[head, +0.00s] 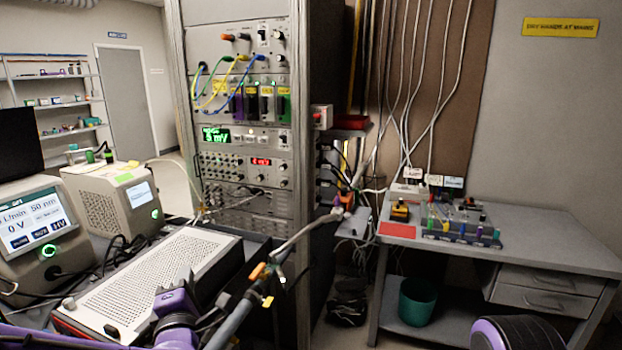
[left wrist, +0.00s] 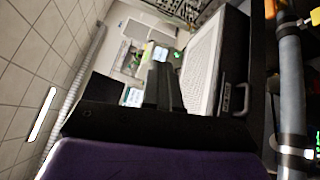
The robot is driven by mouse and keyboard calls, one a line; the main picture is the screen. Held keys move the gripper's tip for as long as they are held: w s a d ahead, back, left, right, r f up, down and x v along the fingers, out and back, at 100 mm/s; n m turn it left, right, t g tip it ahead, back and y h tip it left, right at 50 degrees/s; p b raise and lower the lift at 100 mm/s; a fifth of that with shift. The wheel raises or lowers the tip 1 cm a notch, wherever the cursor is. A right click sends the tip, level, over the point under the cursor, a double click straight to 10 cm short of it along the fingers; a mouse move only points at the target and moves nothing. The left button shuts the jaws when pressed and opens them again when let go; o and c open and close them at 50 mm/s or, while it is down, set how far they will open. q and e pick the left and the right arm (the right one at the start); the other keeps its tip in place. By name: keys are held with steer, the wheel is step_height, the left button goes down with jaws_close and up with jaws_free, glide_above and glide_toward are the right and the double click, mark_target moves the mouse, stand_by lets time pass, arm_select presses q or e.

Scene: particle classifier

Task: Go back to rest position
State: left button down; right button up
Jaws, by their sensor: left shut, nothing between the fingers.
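My left arm comes in from the lower left of the head view, with a purple joint in front of the white perforated box. In the left wrist view my left gripper (left wrist: 160,72) shows as dark fingers, shut with nothing between them. It points toward the instruments and touches nothing that I can see. The fingertips are hard to make out in the head view. A purple and black rounded part of mine shows at the lower right of the head view. My right gripper is not in view.
A white perforated box (head: 155,278) and two screened instruments (head: 35,228) (head: 118,196) stand at the left. A tall instrument rack (head: 245,160) with cables rises in the middle. A grey pipe (head: 240,312) runs near my left arm. A grey desk (head: 545,245) with small bottles stands right.

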arm_select(q)
steer(key=s+d+f+m+g+h, duration=0.15)
steer(key=s+f+m+g, duration=0.35)
steer(key=f, duration=1)
steer(key=s+f+m+g+h, duration=0.2)
steer(key=s+f+m, duration=0.4)
steer(key=f, duration=0.8)
steer(key=s+a+f+m+g, duration=0.2)
steer(key=s+f, duration=0.2)
steer(key=s, duration=0.3)
steer(key=s+a+f+m+g+y, duration=0.1)
steer(key=s+a+f+m+g, duration=0.1)
steer(key=s, duration=0.6)
steer(key=s+a+f+m+g, duration=0.2)
steer(key=s+a+f+g, duration=0.1)
steer(key=s+f, duration=0.3)
steer(key=shift+s+a+f+b, duration=0.25)
steer(key=shift+s+f+b, duration=0.15)
steer(key=shift+s, duration=0.25)
steer(key=shift+y, duration=0.25)
